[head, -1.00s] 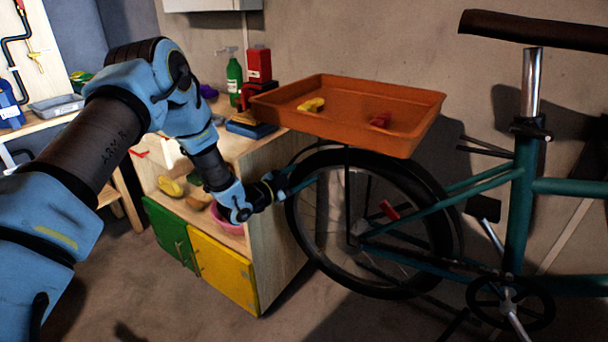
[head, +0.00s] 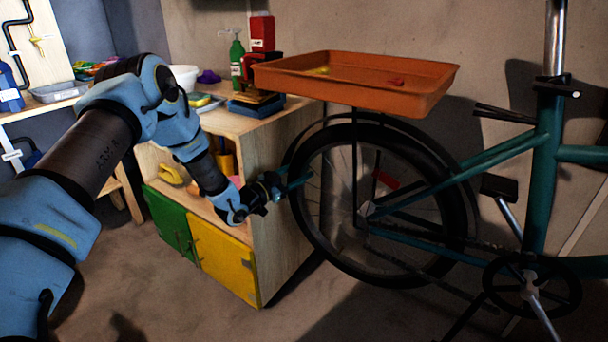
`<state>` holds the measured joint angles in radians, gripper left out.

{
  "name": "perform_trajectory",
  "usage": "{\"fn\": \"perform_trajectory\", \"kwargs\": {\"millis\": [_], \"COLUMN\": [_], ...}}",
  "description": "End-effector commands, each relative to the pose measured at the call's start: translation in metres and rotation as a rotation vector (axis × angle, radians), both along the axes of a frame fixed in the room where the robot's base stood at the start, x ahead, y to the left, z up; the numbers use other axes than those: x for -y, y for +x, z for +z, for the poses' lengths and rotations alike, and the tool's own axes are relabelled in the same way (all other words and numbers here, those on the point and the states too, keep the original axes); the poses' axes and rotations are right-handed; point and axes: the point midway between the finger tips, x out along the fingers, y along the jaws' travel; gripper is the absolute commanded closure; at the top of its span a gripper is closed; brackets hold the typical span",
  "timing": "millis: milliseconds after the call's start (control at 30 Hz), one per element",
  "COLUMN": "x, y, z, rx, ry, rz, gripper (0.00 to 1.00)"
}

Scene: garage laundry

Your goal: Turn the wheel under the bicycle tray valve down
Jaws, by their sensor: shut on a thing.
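The bicycle's rear wheel (head: 297,219) has a black tyre and stands upright under the orange tray (head: 345,93). A small yellow thing (head: 318,71) and a small red thing (head: 396,82) show inside the tray; I cannot tell which is a valve. A red piece (head: 387,181) shows among the spokes. My gripper (head: 296,183) is at the wheel's left edge, about mid-height, and appears shut on the rim. The fingertips are small and partly lost against the dark tyre.
The teal bicycle frame (head: 541,190) stands to the right of the wheel. A wooden cabinet (head: 276,235) with green and yellow doors stands close on the left, below and behind my arm. Bare floor lies in front.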

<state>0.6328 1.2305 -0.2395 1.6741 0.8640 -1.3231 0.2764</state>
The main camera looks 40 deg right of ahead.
Motion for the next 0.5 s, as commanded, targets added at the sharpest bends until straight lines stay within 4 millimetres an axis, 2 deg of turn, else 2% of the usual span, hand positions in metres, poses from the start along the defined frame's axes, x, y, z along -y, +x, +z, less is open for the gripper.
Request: {"fn": "perform_trajectory", "kwargs": {"millis": [33, 200, 500], "x": [-0.001, -0.002, -0.003], "y": [0.003, 0.006, 0.008], "z": [-0.018, -0.042, -0.066], "rx": [-0.034, -0.149, -0.275], "ry": [-0.01, -0.038, -0.071], "rz": [0.002, 0.002, 0.001], "gripper": [1.0, 1.0, 1.0]}}
